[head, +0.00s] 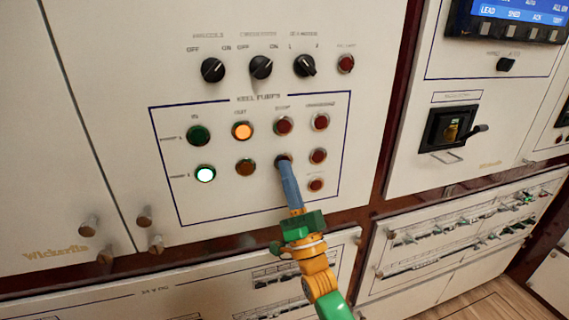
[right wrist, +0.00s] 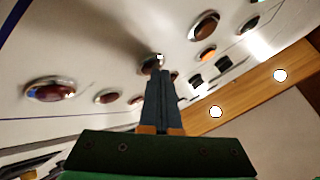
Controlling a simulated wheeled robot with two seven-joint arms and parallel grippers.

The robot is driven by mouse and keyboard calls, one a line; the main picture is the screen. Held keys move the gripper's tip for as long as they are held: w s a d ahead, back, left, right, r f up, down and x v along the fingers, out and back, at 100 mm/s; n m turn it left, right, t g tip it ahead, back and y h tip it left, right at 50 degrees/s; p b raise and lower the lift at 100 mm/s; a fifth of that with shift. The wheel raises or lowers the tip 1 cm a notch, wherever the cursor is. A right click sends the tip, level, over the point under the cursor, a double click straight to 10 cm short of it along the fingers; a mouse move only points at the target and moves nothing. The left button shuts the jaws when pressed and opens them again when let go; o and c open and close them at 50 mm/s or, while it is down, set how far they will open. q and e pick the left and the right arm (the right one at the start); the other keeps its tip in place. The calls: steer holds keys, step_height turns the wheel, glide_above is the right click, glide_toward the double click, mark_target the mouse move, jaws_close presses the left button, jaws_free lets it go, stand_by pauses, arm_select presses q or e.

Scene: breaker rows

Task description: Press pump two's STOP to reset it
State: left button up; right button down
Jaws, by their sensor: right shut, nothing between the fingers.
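The pump panel (head: 225,203) has two rows of round buttons inside a blue outline; its labels are too blurred to read surely. In the lower row, a green lamp (head: 205,174) is lit, an amber one (head: 245,167) is dark, and the third is a dark red STOP button (head: 283,158). My right gripper (head: 287,168) is shut and empty, its fingertips at this lower STOP button and partly covering it. In the right wrist view the fingertips (right wrist: 161,72) overlap the button's lower edge; I cannot tell whether they touch or press it. My left gripper is out of view.
The upper row has a dark green lamp (head: 198,135), a lit amber lamp (head: 242,131) and a red button (head: 283,126). Red buttons (head: 318,156) sit close on the right. Black rotary knobs (head: 261,67) are above. A black-handled switch (head: 450,128) is at right.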

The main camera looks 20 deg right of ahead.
steer(key=shift+s+p, duration=0.65)
steer(key=shift+s, duration=0.15)
steer(key=s+p, duration=0.3)
steer(key=s, duration=0.2)
steer(key=shift+d, duration=0.1)
stand_by(0.4)
